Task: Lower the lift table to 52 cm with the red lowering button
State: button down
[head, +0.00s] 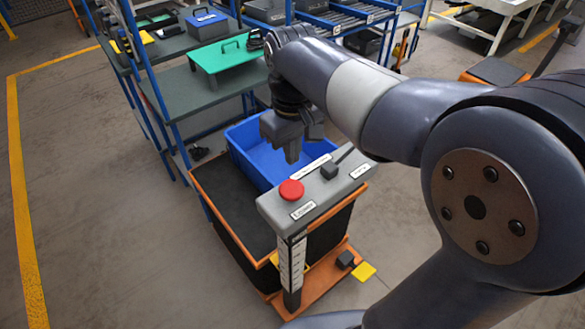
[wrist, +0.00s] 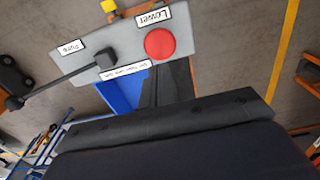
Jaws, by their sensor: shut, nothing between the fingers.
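The red lowering button (head: 291,190) sits on the grey control panel (head: 325,190), beside a label that reads "Lower". In the wrist view the red button (wrist: 160,44) is right of the middle on the panel (wrist: 128,50). My gripper (head: 292,158) is shut and empty, pointing down just behind the panel, apart from the button. The lift table (head: 228,208) has a dark top with an orange edge and carries a blue crate (head: 240,155). A scale post (head: 291,265) stands under the panel; its reading is too small to tell.
A black lever (head: 332,168) rises from the panel right of the button. A blue-framed shelf (head: 200,85) with a green lidded tray (head: 222,55) stands behind left. The floor at left is clear up to a yellow line (head: 22,200).

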jog(key=shift+r, duration=1.6)
